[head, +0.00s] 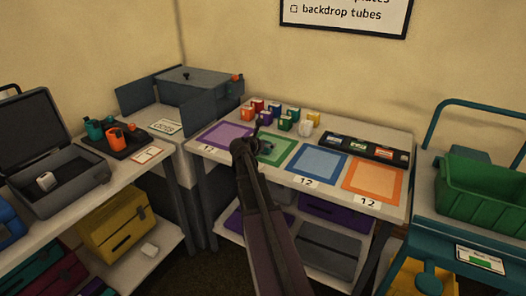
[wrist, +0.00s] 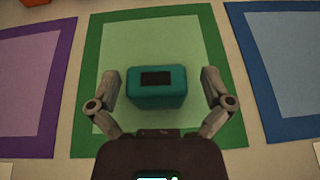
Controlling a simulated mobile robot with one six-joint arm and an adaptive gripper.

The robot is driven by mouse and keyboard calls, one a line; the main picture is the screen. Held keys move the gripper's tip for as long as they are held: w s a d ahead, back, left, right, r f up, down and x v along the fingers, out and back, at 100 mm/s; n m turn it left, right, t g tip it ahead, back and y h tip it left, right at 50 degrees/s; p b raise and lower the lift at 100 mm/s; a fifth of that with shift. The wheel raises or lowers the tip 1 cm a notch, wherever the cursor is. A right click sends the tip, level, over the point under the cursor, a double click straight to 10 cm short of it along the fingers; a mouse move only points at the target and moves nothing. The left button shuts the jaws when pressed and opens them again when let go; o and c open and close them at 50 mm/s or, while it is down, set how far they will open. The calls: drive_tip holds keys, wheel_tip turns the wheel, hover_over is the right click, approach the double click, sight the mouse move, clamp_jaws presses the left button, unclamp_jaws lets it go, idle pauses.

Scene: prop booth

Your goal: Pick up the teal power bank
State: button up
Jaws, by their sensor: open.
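The teal power bank (wrist: 156,99), a rounded block with a dark panel on top, sits on the green mat (wrist: 99,45) in the wrist view. My gripper (wrist: 164,84) is open, with one finger on either side of the power bank and a visible gap at each side. In the head view my gripper (head: 252,148) is over the green mat (head: 284,143) on the middle table. There my arm hides part of the mat, and only a bit of the power bank (head: 266,147) shows beside the gripper.
A purple mat (head: 205,140) lies left of the green one; blue (head: 318,161) and orange (head: 372,180) mats lie right. Several coloured blocks (head: 275,112) stand behind. A dark tray (head: 362,147) lies at the back right. A green crate (head: 483,190) stands on the right cart.

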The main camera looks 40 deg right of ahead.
idle(0.4)
drive_tip(key=c, duration=1.1)
drive_tip(key=shift+r, duration=0.2)
drive_tip(key=shift+c, duration=0.2)
wheel_tip(320, 180, up, 3)
drive_tip(key=p, duration=0.3)
drive_tip(key=s+a+r+p, duration=0.1)
drive_tip(key=s+a+p, duration=0.1)
drive_tip(key=s+a, duration=0.9)
drive_tip(key=shift+s+r, duration=0.3)
drive_tip(key=shift+s, duration=0.1)
